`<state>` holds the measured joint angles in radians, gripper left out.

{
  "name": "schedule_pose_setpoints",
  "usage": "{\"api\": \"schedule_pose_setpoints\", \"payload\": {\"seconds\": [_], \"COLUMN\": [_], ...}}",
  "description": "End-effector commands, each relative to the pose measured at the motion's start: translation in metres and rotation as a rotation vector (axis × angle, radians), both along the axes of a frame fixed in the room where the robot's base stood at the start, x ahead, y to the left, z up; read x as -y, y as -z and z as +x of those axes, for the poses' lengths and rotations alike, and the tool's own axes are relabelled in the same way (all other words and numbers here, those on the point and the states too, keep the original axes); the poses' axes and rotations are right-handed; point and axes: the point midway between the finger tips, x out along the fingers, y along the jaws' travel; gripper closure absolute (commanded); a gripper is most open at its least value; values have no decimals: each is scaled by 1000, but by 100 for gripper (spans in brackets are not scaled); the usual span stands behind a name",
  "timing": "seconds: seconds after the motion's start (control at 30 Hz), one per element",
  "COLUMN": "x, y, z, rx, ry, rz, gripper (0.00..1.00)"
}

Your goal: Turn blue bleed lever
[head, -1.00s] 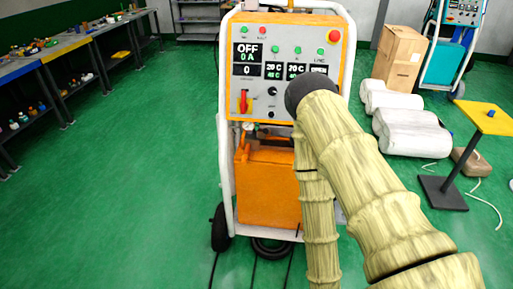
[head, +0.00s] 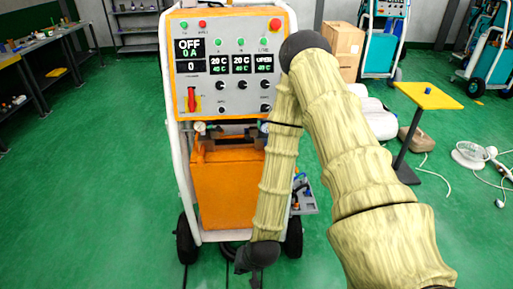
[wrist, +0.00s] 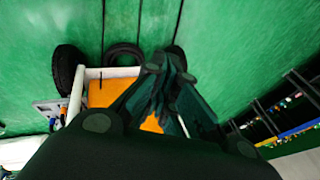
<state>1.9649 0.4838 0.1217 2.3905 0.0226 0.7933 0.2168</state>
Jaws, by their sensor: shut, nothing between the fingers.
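I cannot make out the blue bleed lever for certain in either view. The foam proportioner cart (head: 228,185) stands in front of me, with a grey control panel above an orange tank. Gauges and small fittings (head: 201,128) sit below the panel, and my arm covers part of its right side. My gripper (wrist: 163,68) is shut and empty in the wrist view, pointing across the cart's lower part and floor. In the head view my arm's dark lower end hangs before the cart's base, and the fingers are not clear there.
A side tray (head: 304,196) with small coloured items is at the cart's right. A yellow-topped stand (head: 427,96) with a small blue object, a cardboard box (head: 343,48) and a fan (head: 470,154) are farther right. Green floor is open at left.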

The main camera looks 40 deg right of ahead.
Motion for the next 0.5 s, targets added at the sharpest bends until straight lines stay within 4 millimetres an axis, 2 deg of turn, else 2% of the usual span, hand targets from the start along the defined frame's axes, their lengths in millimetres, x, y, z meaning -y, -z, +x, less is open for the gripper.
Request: {"api": "schedule_pose_setpoints", "payload": {"seconds": [0.03,0.2,0.5], "x": [5,21,62], "y": [-1,-18,-57], "z": [14,58,124], "rx": [31,128,298], "ry": [51,212,492], "rz": [24,108,273], "gripper": [100,100,100]}}
